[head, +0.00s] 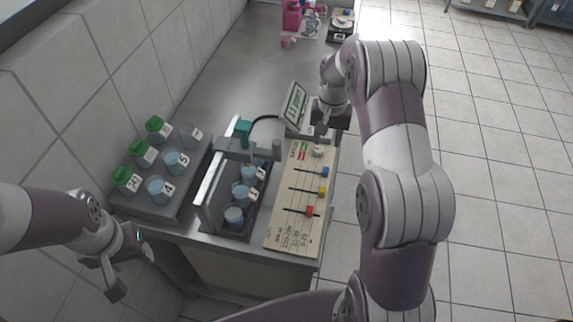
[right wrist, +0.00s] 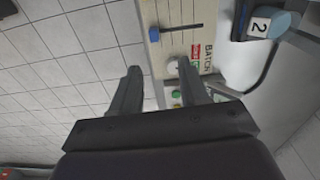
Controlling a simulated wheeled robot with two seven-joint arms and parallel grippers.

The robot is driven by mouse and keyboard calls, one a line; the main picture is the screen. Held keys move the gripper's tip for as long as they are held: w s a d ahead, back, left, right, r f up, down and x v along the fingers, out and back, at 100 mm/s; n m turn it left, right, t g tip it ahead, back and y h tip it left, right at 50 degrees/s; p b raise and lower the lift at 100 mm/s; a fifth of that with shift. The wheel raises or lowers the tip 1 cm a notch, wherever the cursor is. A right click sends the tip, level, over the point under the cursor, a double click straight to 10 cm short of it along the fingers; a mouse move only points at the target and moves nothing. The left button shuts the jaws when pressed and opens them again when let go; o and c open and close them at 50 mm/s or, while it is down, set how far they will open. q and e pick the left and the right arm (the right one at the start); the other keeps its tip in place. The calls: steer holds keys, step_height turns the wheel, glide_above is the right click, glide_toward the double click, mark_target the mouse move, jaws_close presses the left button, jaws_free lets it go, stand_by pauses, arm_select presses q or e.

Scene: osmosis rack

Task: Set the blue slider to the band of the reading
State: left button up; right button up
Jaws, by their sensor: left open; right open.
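The blue slider (head: 325,172) sits at the right end of its slot on the beige control panel (head: 283,235). It also shows in the right wrist view (right wrist: 155,35). Below it on the panel are a yellow slider (head: 322,190) and a red slider (head: 309,211). A small display (head: 296,103) stands at the panel's far end; its reading is too small to make out. My right gripper (head: 322,128) is open above the panel's far end, near a pale knob (right wrist: 173,66). My left gripper (head: 128,272) is open at the lower left, away from the panel.
A dark rack (head: 215,195) with several numbered cups stands left of the panel. Further left, a grey tray (head: 150,205) holds green-capped jars and numbered cups. Pink items (head: 291,18) and a scale (head: 341,26) are at the back. The counter between is clear.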

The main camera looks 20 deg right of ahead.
mark_target(326, 169)
steer(key=f, duration=0.1)
steer(key=f+p, duration=0.1)
steer(key=s+d+f, duration=0.1)
steer(key=shift+s+f, duration=0.1)
steer(key=shift+f, duration=0.3)
steer(key=f, duration=0.2)
steer(key=f+p, duration=0.1)
steer(key=f, duration=0.1)
steer(key=f+p, duration=0.1)
steer(key=f, duration=0.2)
steer(key=shift+w+a, duration=0.2)
steer(key=shift+w, duration=0.1)
steer(key=shift+s+d+f, duration=0.1)
steer(key=shift+d+f, duration=0.1)
steer(key=shift+f, duration=0.6)
arm_select(q)
steer(key=r, duration=0.1)
steer(key=d+r, duration=0.1)
steer(key=r, duration=0.1)
steer(key=shift+s+r, duration=0.15)
arm_select(e)
steer(key=shift+a, duration=0.1)
jaws_close()
